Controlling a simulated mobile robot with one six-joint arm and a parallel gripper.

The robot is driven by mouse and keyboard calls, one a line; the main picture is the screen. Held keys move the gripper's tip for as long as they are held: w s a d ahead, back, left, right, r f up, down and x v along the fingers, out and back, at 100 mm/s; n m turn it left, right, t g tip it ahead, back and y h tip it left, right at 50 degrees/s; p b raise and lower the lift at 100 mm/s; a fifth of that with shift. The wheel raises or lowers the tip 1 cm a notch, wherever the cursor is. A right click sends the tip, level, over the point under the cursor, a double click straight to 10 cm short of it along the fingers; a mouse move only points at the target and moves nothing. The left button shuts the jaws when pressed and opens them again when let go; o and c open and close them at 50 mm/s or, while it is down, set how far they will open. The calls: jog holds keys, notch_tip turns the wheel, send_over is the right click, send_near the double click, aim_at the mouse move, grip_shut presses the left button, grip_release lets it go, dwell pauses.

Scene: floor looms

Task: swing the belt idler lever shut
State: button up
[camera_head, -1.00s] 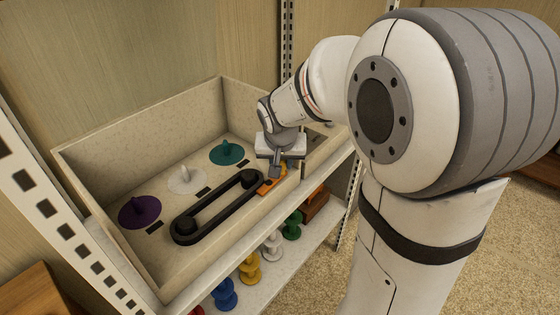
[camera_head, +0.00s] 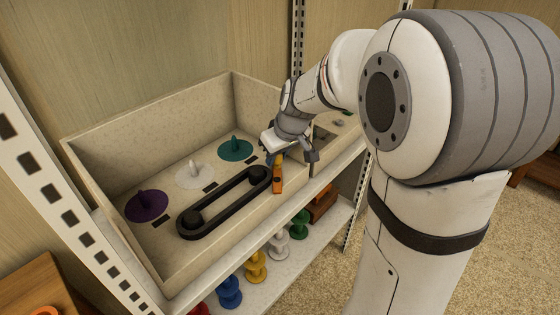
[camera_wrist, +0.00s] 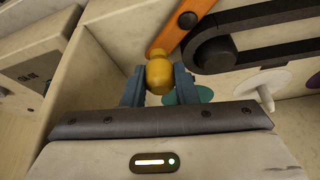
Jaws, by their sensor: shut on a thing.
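The orange idler lever (camera_head: 278,182) is at the right end of the black belt (camera_head: 224,206). It also shows in the wrist view (camera_wrist: 182,27), its dark pivot bolt beside the belt's end. My gripper (camera_wrist: 159,84) is shut on the lever's yellow knob (camera_wrist: 159,73), with one blue-grey finger on each side of it. In the head view the gripper (camera_head: 291,160) is over the lever's end near the bin's right wall and partly hides the knob.
The belt sits in a pale open bin (camera_head: 150,118) on a shelf. Purple (camera_head: 147,207), white (camera_head: 194,176) and teal (camera_head: 236,151) discs with upright pegs stand behind it. Several coloured spools (camera_head: 256,266) are on the shelf below. Bin walls rise close around my gripper.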

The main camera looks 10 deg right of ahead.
jog(key=shift+a+n+b, duration=0.3)
jog(key=shift+n+b, duration=0.25)
jog(key=shift+n, duration=0.15)
jog(key=shift+a+y, duration=0.1)
jog(key=shift+y, duration=0.2)
jog(key=o, duration=1)
jog(key=shift+g, duration=0.3)
jog(key=v, duration=0.8)
jog(key=shift+p, duration=0.45)
jog(key=shift+f, duration=0.1)
